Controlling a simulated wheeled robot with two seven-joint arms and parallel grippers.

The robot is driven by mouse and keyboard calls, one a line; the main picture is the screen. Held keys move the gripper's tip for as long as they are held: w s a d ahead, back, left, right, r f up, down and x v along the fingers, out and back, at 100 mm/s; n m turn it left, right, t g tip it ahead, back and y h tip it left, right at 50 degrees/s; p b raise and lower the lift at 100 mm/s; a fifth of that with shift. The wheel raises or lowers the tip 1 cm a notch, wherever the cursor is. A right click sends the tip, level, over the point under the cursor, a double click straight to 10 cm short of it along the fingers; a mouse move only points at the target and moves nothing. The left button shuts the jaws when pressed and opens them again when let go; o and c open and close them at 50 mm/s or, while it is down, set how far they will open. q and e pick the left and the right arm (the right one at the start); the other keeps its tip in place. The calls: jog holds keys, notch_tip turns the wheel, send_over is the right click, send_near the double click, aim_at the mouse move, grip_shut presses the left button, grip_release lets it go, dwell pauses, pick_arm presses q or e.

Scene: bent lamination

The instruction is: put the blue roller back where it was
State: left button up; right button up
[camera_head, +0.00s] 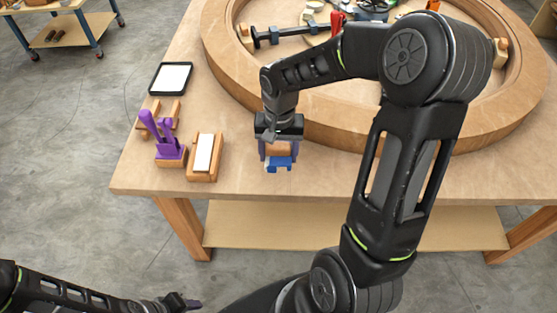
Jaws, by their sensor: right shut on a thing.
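The blue roller (279,163) shows low between and below the fingers of my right gripper (278,160), near the table's front edge. The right gripper points down and is shut on it. A light wooden part shows between the fingers, and most of the roller is hidden by the gripper. I cannot tell whether the roller touches the table. My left gripper (188,302) is at the bottom left, off the table in front of its edge. It looks empty, but its jaws are too small and dark to read.
On the table (330,175), left of the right gripper, stand a wooden block with a white top (204,155), a purple tool on a wooden base (168,152), and a black-rimmed tray (171,78). A large curved wooden ring (225,70) with clamps and tools fills the back.

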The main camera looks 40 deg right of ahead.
aim_at(278, 172)
jog(key=shift+f, duration=1.85)
jog(key=shift+f, duration=0.35)
jog(key=shift+s+f+b, duration=0.1)
jog(key=shift+f+b, duration=0.2)
jog(key=shift+b, duration=0.25)
grip_shut()
jog(key=o, duration=1.3)
grip_release()
jog(key=shift+o, duration=1.6)
